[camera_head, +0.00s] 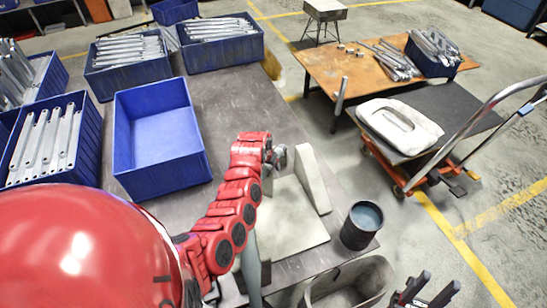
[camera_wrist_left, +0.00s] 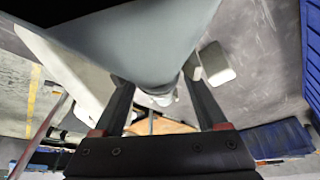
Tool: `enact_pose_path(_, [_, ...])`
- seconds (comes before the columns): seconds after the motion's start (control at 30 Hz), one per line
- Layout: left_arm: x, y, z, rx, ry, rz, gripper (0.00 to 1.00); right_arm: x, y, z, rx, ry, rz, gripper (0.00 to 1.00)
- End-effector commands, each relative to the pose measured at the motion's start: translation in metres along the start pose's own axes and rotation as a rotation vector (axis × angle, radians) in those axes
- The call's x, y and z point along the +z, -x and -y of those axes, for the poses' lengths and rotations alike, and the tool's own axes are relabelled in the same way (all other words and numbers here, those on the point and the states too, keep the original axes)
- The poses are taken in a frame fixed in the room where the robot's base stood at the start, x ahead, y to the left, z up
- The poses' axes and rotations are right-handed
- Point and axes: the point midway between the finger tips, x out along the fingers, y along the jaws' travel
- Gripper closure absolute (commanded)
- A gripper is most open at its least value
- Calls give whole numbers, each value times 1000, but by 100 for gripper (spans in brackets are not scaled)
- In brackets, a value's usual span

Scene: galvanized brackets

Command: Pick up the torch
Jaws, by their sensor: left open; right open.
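My left gripper (camera_head: 275,152) is at the end of the red jointed arm, above the near workbench, and mostly hidden from the head camera. In the left wrist view its dark fingers (camera_wrist_left: 158,86) are apart. A smooth grey tapering body (camera_wrist_left: 135,35), possibly the torch, fills the upper middle of that view, its narrow end towards the gap between the fingers. I cannot tell whether it touches them. In the head view a grey tube (camera_head: 250,268) shows partly behind the arm; I cannot tell whether it is the same thing. My right gripper (camera_head: 437,281) is open and empty at the bottom right.
An empty blue bin (camera_head: 160,105) and several bins of brackets occupy the left of the grey workbench (camera_head: 228,95). A pale upright plate (camera_head: 312,180) and a dark cylindrical container (camera_head: 362,225) stand right of the arm. A trolley (camera_head: 452,125) is farther right beside an orange-topped table (camera_head: 340,72).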

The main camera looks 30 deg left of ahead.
Motion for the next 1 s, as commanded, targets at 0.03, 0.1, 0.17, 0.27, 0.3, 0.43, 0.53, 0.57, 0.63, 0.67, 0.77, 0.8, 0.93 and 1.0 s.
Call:
enact_pose_path(0.03, [0,-1,0,0,0,1,26,0,-1,0,0,0,0,55])
enact_pose_path(0.1, [0,-3,0,0,0,0,26,0,-1,0,0,0,0,55])
enact_pose_path(0.17, [1,-4,0,0,1,0,26,0,-1,0,0,0,0,55])
enact_pose_path(0.27, [1,-4,0,1,1,0,26,0,-1,0,0,0,0,55])
enact_pose_path(0.3, [1,-4,0,1,1,0,26,0,-1,0,0,0,0,55])
enact_pose_path(0.43, [1,-4,0,1,1,0,42,0,-1,0,0,0,0,55])
enact_pose_path(0.53, [1,-4,0,1,1,0,60,0,-1,0,0,0,0,55])
enact_pose_path(0.57, [1,-4,0,1,1,0,65,0,-1,0,0,0,0,55])
enact_pose_path(0.63, [1,-4,0,1,1,0,78,0,-1,0,0,0,0,55])
enact_pose_path(0.67, [1,-4,0,1,1,0,83,0,-1,0,0,0,0,55])
enact_pose_path(0.77, [1,-4,0,1,1,0,100,0,-1,0,0,0,0,55])
enact_pose_path(0.8, [1,-4,0,1,1,0,100,0,-1,0,0,0,0,55])
enact_pose_path(0.93, [0,-4,0,1,1,0,100,0,-1,0,0,0,0,55])
enact_pose_path(1.0, [0,-4,0,1,1,0,100,0,-1,0,0,0,0,55])
